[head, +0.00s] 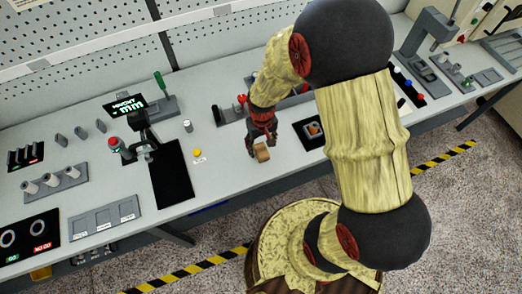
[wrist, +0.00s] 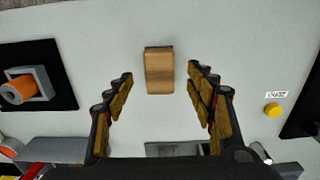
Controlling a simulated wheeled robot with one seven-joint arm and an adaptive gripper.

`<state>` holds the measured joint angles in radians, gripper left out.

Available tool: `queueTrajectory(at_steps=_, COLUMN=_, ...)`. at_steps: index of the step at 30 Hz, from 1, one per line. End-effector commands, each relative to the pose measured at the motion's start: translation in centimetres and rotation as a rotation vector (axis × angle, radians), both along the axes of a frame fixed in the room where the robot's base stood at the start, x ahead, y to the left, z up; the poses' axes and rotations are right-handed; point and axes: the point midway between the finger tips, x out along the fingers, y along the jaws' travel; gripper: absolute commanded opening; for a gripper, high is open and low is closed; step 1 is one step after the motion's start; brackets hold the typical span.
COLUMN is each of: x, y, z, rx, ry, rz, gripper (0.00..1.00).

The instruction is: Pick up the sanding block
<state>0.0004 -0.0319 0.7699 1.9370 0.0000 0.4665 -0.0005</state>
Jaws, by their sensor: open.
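The sanding block is a small tan-brown block (wrist: 159,72) with a dark far edge, lying on the light grey bench. In the wrist view it sits between and just beyond my open fingers, with clear space on both sides. My gripper (wrist: 160,85) is open and empty, and nothing touches the block. In the head view the block (head: 262,153) shows at the bench's front part, close below my gripper (head: 258,147). Whether the fingertips reach down to the block's height is hard to tell.
A black mat with a grey fixture and orange cylinder (wrist: 28,88) lies left of the block in the wrist view. A yellow button (wrist: 272,110) is on the right. In the head view, a black mat with a stand (head: 172,172) lies left. The bench around the block is clear.

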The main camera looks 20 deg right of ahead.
Motion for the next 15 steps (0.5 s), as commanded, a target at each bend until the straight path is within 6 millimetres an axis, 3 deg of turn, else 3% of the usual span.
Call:
queueTrajectory(at_steps=9, x=0.5, y=-0.1, z=-4.2, rx=0.000, ry=0.003, rz=0.000, gripper=0.55)
queueTrajectory(at_steps=15, x=0.6, y=-0.1, z=-4.8, rx=0.000, ry=-0.001, rz=0.000, gripper=0.55)
